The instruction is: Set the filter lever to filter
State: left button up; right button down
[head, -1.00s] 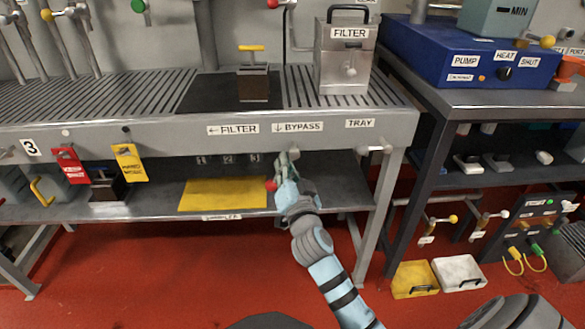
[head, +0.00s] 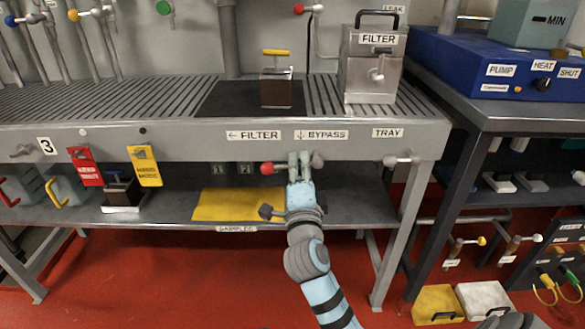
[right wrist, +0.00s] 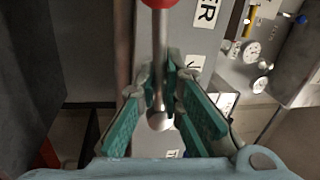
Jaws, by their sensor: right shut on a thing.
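The filter lever has a red knob (head: 267,168) on a thin rod and a round grey pivot (head: 317,160) on the bench front. It points left, nearly level, below the "← FILTER" label (head: 254,135); its pivot is under the "↓ BYPASS" label (head: 321,134). My right gripper (head: 300,158) is shut on the lever's rod between knob and pivot. In the right wrist view the rod (right wrist: 158,55) runs between the green fingers of my right gripper (right wrist: 168,80), with the red knob (right wrist: 154,3) at the top edge. My left gripper is not in view.
Another lever knob (head: 390,160) sits to the right below the TRAY label. A yellow mat (head: 225,205) lies on the lower shelf. Red (head: 86,167) and yellow (head: 145,166) tags hang at the left. A metal FILTER box (head: 372,75) stands on the bench top.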

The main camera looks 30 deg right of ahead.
jog(key=shift+r+m+h, duration=0.25)
jog(key=shift+m+h, duration=0.05)
jog(key=shift+m, duration=0.6)
jog(key=shift+r, duration=0.1)
